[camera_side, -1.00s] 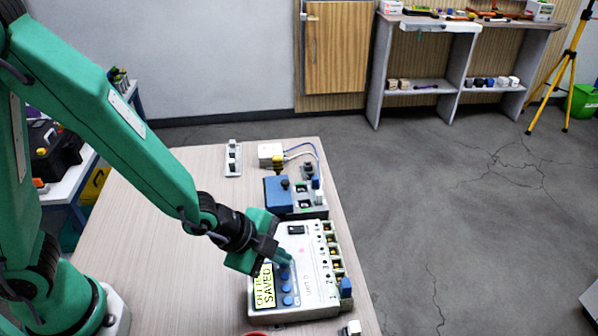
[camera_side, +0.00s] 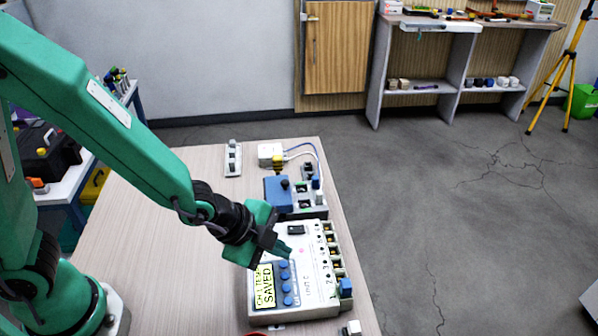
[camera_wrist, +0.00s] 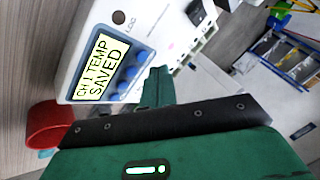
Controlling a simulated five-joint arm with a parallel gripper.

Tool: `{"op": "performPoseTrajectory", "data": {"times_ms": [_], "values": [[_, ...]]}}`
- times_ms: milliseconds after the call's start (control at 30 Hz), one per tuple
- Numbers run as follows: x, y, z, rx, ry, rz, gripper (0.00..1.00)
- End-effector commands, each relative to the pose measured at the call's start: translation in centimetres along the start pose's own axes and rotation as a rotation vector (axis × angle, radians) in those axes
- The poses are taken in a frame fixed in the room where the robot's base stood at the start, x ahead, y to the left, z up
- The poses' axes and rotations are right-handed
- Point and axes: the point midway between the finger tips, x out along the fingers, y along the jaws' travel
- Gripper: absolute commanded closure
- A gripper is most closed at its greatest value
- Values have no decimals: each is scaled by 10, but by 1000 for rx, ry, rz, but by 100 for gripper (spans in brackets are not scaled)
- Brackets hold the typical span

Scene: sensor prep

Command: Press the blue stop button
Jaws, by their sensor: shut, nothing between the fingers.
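A white instrument box (camera_side: 312,262) lies on the table, and it also shows in the wrist view (camera_wrist: 150,20). Its yellow display (camera_side: 264,285) reads "CH 1 TEMP SAVED", also legible in the wrist view (camera_wrist: 103,67). A column of several blue buttons (camera_side: 286,288) runs beside the display; the wrist view shows them too (camera_wrist: 130,72). I cannot read which is the stop button. My gripper (camera_side: 286,250) is shut and empty, with its tips above the box near the top end of the column, apart from the buttons as far as I can tell. Its fingers show in the wrist view (camera_wrist: 158,86).
A blue box with a black knob (camera_side: 278,192) and a white box with cables (camera_side: 270,153) stand behind the instrument. A grey strip (camera_side: 233,158) lies farther back. A red round object (camera_wrist: 48,125) is near the instrument. The table's left part is clear.

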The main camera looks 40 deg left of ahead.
Motion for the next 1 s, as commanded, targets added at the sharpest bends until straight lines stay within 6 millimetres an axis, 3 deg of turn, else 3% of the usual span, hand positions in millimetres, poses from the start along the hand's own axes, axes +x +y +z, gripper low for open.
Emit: {"op": "performPoseTrajectory", "data": {"times_ms": [600,1000], "values": [[-33,-19,-16,0,1,-1,100],[-34,-20,-16,0,0,0,100]]}}
